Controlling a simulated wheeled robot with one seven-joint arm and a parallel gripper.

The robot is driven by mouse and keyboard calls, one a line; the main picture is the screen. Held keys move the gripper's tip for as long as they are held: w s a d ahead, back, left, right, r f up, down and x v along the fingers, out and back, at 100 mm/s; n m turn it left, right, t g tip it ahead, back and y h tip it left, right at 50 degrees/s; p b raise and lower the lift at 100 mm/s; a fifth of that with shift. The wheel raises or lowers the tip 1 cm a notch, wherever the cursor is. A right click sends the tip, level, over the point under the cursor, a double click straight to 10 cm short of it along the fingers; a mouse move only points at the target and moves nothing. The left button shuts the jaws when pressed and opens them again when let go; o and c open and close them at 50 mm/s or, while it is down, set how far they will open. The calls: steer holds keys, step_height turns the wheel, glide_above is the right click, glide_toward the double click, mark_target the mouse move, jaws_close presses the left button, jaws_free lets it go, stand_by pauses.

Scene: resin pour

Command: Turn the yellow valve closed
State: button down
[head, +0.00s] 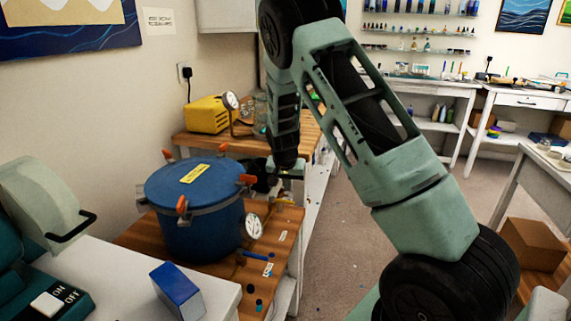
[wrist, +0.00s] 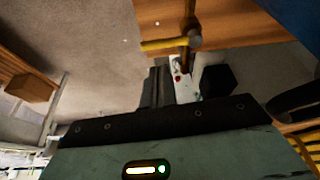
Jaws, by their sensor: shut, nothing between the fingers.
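The yellow valve handle (wrist: 165,44) shows in the wrist view as a short bar joined to a brass fitting (wrist: 194,40), over the wooden bench top. In the head view a small bit of the yellow valve (head: 286,201) shows beside the blue pressure pot (head: 200,215), just below my gripper (head: 287,174). In the wrist view my gripper (wrist: 180,76) is shut and empty, close to the handle; I cannot tell whether it touches it. The handle lies crosswise in the wrist view. The lower part of the fitting is hard to make out in the head view.
A yellow pump (head: 208,114) stands on the bench behind. A blue box (head: 177,290) sits on the white surface in front. Open floor (head: 329,255) lies right of the bench.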

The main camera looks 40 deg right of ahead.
steer(key=v, duration=1.2)
steer(key=shift+r, duration=0.25)
steer(key=shift+s+a, duration=0.1)
